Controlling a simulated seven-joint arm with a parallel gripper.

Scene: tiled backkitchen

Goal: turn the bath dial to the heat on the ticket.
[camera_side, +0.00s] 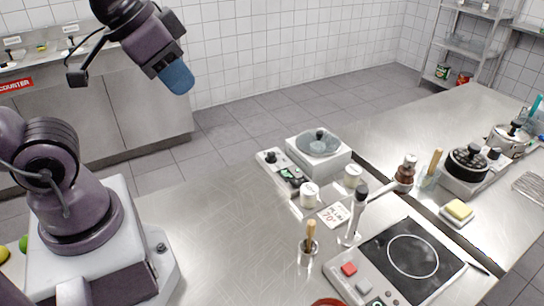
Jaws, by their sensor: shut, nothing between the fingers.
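My gripper (178,80) is shut and empty, its blue tips pointing down, high at the upper left and well apart from everything on the bench. The bath (335,157) is a white box with a round lid near the middle of the bench. Its control panel (290,178) faces left and has a dark dial (270,157) at the far end. The dial's setting is too small to read. The ticket (334,214) lies flat on the bench in front of the bath.
Two white jars (310,195) (353,175) stand between bath and ticket. A black hob (410,255), a wooden-handled tool in a cup (309,243) and an upright dark-topped tool (355,214) stand at the front. The bench left of the bath is clear.

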